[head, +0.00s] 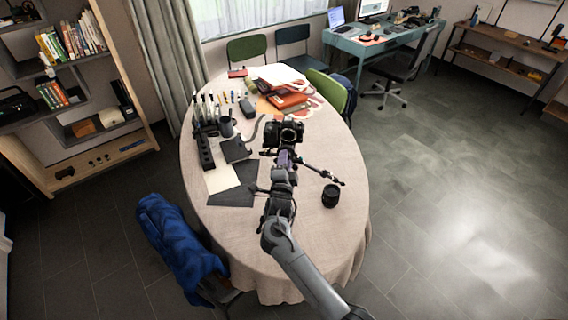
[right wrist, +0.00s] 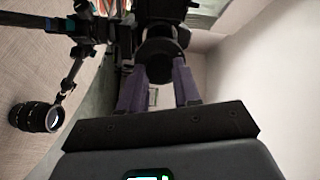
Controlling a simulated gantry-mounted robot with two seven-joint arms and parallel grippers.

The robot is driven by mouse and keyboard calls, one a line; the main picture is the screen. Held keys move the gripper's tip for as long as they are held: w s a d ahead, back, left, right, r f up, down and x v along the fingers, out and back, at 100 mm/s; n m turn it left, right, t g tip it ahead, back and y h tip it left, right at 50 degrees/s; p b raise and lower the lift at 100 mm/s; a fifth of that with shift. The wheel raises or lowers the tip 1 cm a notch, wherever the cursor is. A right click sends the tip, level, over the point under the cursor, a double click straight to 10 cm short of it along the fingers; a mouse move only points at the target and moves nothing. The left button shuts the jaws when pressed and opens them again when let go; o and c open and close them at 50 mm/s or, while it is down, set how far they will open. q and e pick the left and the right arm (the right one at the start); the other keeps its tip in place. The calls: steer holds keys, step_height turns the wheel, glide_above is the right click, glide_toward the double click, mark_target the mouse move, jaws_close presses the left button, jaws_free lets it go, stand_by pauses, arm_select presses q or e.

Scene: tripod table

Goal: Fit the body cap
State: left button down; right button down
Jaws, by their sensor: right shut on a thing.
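The black camera (head: 284,135) sits up on its tripod over the table, its round lens mount facing my side. My right gripper (head: 284,160) is just below and in front of it. In the right wrist view the two purple fingers (right wrist: 157,78) are shut on a dark round disc, the body cap (right wrist: 158,72). The dark camera body (right wrist: 162,12) is just beyond the cap; I cannot tell whether they touch. The tripod (head: 324,175) has an arm reaching right, and it also shows in the right wrist view (right wrist: 75,50). My left gripper is not in view.
A black lens (head: 331,196) stands on the table (head: 325,235) to the right, also seen in the right wrist view (right wrist: 38,117). A dark mat (head: 232,197), a black holder (head: 206,152) and a mug (head: 226,127) are left. Red books (head: 290,101) lie behind.

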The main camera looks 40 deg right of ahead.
mark_target(286, 148)
steer(key=b+x, duration=0.3)
steer(key=shift+w+d+f, duration=0.15)
steer(key=shift+w, duration=0.05)
steer(key=shift+b+x, duration=1.2)
steer(key=shift+x, duration=0.25)
steer(key=shift+w+d, duration=0.1)
steer(key=shift+w+d+b, duration=0.1)
steer(key=shift+b, duration=0.2)
stand_by(0.3)
stand_by(0.4)
steer(key=shift+w+d+b, duration=0.3)
steer(key=shift+b, duration=0.05)
stand_by(0.4)
